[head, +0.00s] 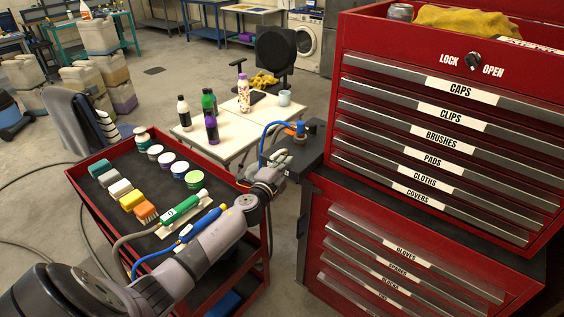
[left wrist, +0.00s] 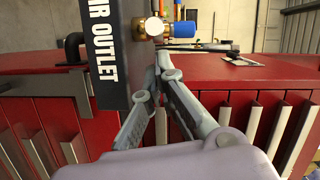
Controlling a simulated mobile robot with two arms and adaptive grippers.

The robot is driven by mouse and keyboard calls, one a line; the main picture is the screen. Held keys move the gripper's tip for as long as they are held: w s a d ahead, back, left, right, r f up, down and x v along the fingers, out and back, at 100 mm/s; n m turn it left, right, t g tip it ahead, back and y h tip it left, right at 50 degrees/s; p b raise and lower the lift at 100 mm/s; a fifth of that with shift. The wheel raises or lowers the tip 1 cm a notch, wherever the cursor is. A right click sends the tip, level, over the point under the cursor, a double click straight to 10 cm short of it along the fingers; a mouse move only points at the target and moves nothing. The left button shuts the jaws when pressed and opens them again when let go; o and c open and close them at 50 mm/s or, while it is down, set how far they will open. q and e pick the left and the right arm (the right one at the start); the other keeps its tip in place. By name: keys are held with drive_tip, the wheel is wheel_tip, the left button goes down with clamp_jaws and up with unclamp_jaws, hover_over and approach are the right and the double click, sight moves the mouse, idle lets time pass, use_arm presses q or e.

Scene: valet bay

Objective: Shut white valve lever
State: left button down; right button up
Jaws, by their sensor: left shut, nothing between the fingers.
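A dark grey box (head: 312,148) is fixed at the left side of the red drawer cabinet. It shows in the left wrist view as a dark panel (left wrist: 88,92) lettered AIR OUTLET. A brass valve fitting (left wrist: 148,27) with a blue cylinder (left wrist: 180,30) sits by this panel. I cannot clearly make out the white lever; my fingers and the fitting crowd that spot. My left gripper (head: 284,155) is shut and empty, close in front of the box. In the left wrist view its fingertips (left wrist: 162,68) are just below the fitting; I cannot tell whether they touch it. My right gripper is not in view.
The red drawer cabinet (head: 440,126) stands right. A red cart (head: 100,202) with brushes, tubs and a hose-fed tool is under my left arm. A white table (head: 205,147) with bottles stands behind. A blue hose (head: 266,137) loops at the box. The floor at left is partly open.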

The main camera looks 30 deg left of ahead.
use_arm(q)
drive_tip(key=shift+a, duration=0.45)
drive_tip(key=shift+f, duration=0.1)
drive_tip(key=shift+s+a+m+h+b, duration=0.1)
drive_tip(key=shift+a+m+h+b, duration=0.2)
drive_tip(key=shift+m+h, duration=0.45)
drive_tip(key=shift+h, duration=0.35)
drive_tip(key=shift+s+a+m+h+b, duration=0.1)
drive_tip(key=shift+a+m+h+b, duration=0.15)
drive_tip(key=shift+m+h+b, duration=0.7)
